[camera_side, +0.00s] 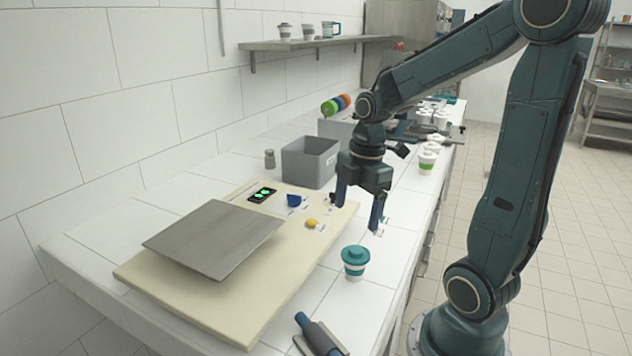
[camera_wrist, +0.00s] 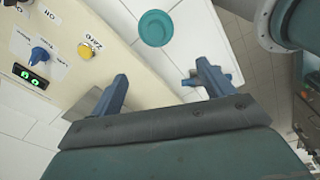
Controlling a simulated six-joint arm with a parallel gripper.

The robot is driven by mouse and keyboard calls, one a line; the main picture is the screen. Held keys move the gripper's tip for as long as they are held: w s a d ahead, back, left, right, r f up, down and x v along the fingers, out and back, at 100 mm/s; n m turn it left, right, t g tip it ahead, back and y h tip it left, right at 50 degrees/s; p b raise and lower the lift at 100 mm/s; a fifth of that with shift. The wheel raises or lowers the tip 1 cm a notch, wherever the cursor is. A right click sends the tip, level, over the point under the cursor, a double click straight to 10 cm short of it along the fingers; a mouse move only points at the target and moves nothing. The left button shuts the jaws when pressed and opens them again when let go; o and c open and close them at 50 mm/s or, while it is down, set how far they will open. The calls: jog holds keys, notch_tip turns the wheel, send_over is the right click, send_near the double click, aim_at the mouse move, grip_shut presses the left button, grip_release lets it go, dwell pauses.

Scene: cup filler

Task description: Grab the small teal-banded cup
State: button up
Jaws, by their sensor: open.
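The small teal-banded cup (camera_side: 355,270) is white with a teal lid and a teal band. It stands upright on the white tiled counter, to the right of the cream scale base. In the wrist view its teal lid (camera_wrist: 155,28) is seen from above near the top, beyond the fingertips. My gripper (camera_side: 358,212) is open and empty, pointing down, above and behind the cup in the side view and apart from it. In the wrist view the two blue fingers of my gripper (camera_wrist: 161,77) are spread wide with nothing between them.
The scale has a cream base (camera_side: 150,280), a metal plate (camera_side: 213,238), a blue knob (camera_side: 294,200) and a yellow button (camera_side: 311,223). A grey bin (camera_side: 310,162) stands behind. A blue-handled tool (camera_side: 318,335) lies in front. A green-banded cup (camera_side: 427,160) stands farther back.

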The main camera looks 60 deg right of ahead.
aim_at(357, 248)
jog(key=d+f+n, duration=0.3)
jog(key=shift+s+d+g+y, duration=0.1)
jog(key=shift+d+g+y, duration=0.15)
jog(key=shift+g+y, duration=0.15)
jog(key=shift+f, duration=0.1)
jog(key=shift+a+f, duration=0.2)
jog(key=shift+f, duration=1.2)
jog(key=shift+a+f, duration=0.15)
jog(key=shift+f, duration=1.2)
jog(key=shift+a+f, duration=0.2)
jog(key=shift+f, duration=1.2)
jog(key=shift+a+f, duration=0.15)
jog(key=shift+f, duration=1.15)
jog(key=shift+a+f, duration=0.15)
jog(key=shift+f, duration=1.15)
jog(key=shift+c, duration=0.2)
jog(key=c, duration=1)
